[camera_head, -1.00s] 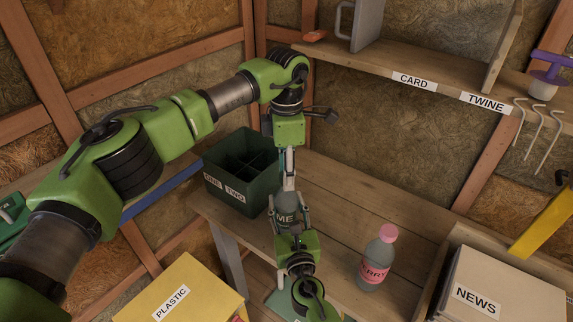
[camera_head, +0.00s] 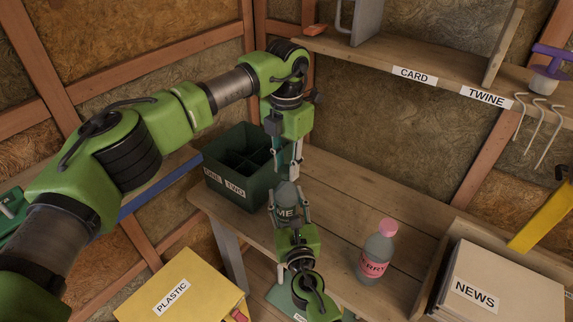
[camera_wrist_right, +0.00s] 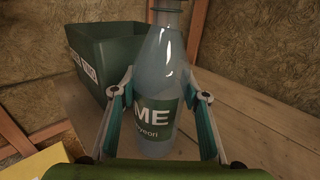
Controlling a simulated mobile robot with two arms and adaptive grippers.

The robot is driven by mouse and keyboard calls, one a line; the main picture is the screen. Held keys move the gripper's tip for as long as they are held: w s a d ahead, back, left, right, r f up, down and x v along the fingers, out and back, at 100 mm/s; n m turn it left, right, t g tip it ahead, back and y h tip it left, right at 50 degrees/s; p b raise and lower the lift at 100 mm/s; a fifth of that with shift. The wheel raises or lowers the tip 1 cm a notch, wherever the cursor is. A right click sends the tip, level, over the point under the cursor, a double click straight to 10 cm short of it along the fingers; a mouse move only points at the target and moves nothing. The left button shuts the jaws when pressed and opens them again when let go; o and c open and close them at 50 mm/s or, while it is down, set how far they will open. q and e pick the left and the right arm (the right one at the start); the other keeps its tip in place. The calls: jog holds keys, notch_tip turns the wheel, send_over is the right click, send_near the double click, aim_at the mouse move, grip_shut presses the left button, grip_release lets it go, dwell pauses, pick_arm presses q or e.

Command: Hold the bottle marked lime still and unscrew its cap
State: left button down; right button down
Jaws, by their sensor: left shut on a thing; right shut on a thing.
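My right gripper (camera_head: 288,208) is shut on the bottle's body, one finger on each side of the label; both fingers show in the right wrist view (camera_wrist_right: 163,97). My left gripper (camera_head: 286,168) points down from above and is shut around the cap at the bottle's top. The cap itself is mostly hidden by the fingers.
A green divided crate (camera_head: 226,192) marked "TWO" stands just left of the bottle. A pink-capped bottle (camera_head: 377,255) stands to the right. A "NEWS" box (camera_head: 505,280) is at the right, a yellow "PLASTIC" box (camera_head: 185,285) lower left. A shelf (camera_head: 385,62) runs behind.

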aim_at(286, 169)
pick_arm(q)
jog(key=shift+n, duration=0.7)
jog(key=shift+w, duration=0.1)
jog(key=shift+r, duration=0.2)
jog(key=shift+r, duration=0.95)
jog(key=shift+r, duration=2)
pick_arm(e)
jog(key=c, duration=1.1)
grip_release()
